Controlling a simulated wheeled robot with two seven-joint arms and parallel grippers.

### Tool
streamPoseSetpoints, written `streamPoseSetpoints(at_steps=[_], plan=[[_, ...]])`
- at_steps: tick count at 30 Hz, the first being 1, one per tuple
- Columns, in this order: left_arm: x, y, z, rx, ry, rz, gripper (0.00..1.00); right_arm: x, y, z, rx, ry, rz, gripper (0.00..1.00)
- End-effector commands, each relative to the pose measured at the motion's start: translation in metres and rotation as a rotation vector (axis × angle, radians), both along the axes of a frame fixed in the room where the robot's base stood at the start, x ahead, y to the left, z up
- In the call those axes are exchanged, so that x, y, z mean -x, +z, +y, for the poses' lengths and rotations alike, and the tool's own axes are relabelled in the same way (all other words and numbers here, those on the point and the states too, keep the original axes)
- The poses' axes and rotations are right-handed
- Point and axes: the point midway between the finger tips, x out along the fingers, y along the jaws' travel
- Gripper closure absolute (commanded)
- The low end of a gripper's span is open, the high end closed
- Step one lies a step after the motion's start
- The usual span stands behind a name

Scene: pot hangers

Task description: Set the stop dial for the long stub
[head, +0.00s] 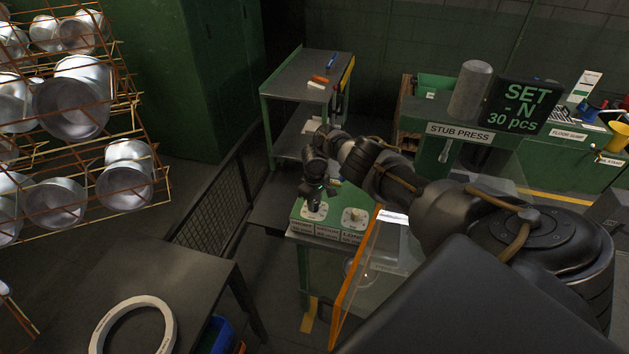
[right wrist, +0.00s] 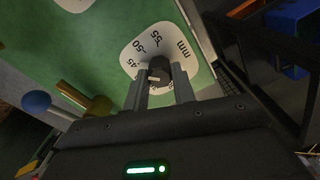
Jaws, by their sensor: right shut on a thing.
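The stop dial is a dark round knob (right wrist: 159,68) on a white scale plate (right wrist: 140,46) in the right wrist view. The numbers 45, 50 and 55 and "mm" show on the plate. My right gripper (right wrist: 162,82) is shut on the knob, one finger on each side; I cannot tell clearly where the knob points. In the head view my right gripper (head: 314,205) reaches down to the left white plate on the green bench top. Label cards (head: 327,232) on the bench front include one reading "LONG"; the small print is unreadable. My left gripper is not in view.
A second white plate with a knob (head: 354,218) sits right of the gripper. A blue ball (right wrist: 37,101) and a brass-coloured part (right wrist: 95,103) stand near the dial. An orange-edged clear panel (head: 357,275) rises beside the bench. A display (head: 523,105) reads "SET -N 30 pcs".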

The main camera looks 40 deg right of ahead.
Motion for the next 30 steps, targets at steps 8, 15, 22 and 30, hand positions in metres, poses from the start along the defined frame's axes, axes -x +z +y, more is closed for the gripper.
streamPoseSetpoints(at_steps=[8,15,22,30], plan=[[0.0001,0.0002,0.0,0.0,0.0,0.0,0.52,0.0006,-0.0008,0.0001,0.0,-0.259,0.001,0.97],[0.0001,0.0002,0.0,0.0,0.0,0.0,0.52,0.0008,-0.001,-0.0001,-0.001,-0.459,0.001,0.97],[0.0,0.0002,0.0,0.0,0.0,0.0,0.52,0.0004,-0.0007,-0.0003,0.001,-0.597,0.001,0.97],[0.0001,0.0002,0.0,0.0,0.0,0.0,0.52,0.0006,-0.0009,-0.0003,0.001,-0.68,0.001,0.97]])
